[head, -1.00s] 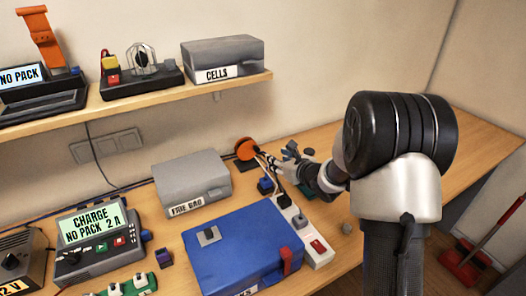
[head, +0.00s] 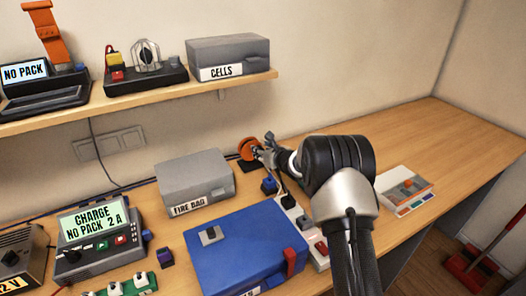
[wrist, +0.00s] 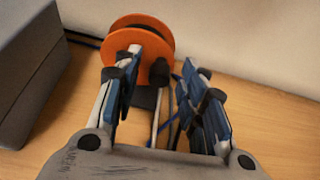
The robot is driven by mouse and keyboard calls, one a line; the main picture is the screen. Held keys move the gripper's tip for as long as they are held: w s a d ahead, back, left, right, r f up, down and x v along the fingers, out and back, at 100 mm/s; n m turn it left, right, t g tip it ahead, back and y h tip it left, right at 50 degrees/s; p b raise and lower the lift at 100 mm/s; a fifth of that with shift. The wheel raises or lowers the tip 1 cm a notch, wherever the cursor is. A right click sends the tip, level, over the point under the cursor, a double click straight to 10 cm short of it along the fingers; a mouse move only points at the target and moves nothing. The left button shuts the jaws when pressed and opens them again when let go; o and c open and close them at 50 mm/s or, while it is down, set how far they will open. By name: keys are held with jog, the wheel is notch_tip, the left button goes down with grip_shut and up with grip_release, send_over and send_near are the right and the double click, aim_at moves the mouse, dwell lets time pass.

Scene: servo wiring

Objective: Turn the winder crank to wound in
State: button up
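The winder (head: 248,150) is an orange reel on a dark base at the back of the bench, right of the fire bag box. In the wrist view its orange disc (wrist: 125,38) stands upright just beyond my fingers. The crank's dark knob (wrist: 159,72) shows between the two fingers, near the disc's right side. My gripper (wrist: 155,90) is open, with a finger on each side of the knob and gaps visible. In the head view my gripper (head: 266,148) is at the winder, and partly hides it. I cannot tell whether a finger touches the disc.
The grey fire bag box (head: 193,182) stands close left of the winder. The blue case (head: 243,245) and a white power strip (head: 318,255) lie in front. The shelf (head: 150,98) hangs above left. A white unit (head: 404,188) sits right, with bare bench beyond.

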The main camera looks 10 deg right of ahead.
grip_shut()
dwell(0.6)
